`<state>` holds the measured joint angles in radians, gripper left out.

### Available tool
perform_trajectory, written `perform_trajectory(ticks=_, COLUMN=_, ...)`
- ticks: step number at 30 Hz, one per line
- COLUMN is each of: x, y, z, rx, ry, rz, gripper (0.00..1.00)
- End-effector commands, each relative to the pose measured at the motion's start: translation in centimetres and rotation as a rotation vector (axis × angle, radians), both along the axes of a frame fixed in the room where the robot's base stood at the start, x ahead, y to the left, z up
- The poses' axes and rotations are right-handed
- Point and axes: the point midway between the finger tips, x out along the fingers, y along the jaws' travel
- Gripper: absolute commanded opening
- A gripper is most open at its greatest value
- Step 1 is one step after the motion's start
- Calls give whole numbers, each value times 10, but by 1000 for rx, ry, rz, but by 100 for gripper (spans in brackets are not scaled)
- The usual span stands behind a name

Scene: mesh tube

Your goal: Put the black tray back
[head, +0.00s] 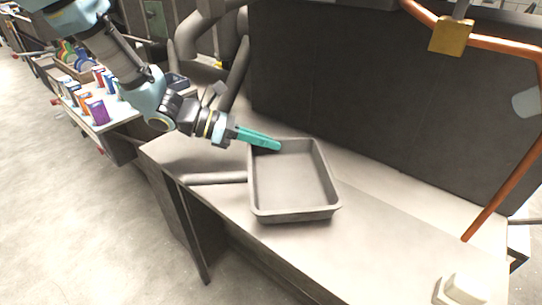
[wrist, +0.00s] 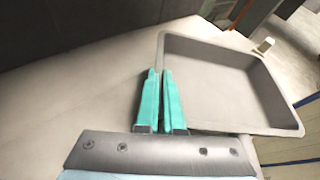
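The black tray (head: 292,181) looks dark grey here, a shallow open rectangular tray. It is empty and sits at or just above the grey bench, near its front edge; I cannot tell if it touches. My gripper (head: 272,144) reaches in from the left, its teal fingers at the tray's far left corner. In the wrist view the fingers (wrist: 160,78) are close together, one on each side of the tray's wall, and appear shut on it. The tray (wrist: 225,75) extends to the right of the fingers there.
The bench (head: 390,235) is clear to the right of the tray, up to a pale block (head: 462,290). A dark panel (head: 350,95) rises behind. A grey pipe (head: 212,179) lies left of the tray. An orange pipe (head: 505,190) stands at right.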

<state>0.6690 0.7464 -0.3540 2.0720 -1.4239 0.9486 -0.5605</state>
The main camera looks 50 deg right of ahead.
Motion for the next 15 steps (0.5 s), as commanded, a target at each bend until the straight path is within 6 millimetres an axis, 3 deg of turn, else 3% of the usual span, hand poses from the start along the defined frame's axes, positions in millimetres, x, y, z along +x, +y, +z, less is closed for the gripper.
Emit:
perform_trajectory(ticks=7, x=-1, y=0, z=-34, rx=3, ry=3, rz=0, gripper=0)
perform_trajectory(ticks=15, x=0, y=0, z=-40, rx=0, ry=0, rz=-1, gripper=0)
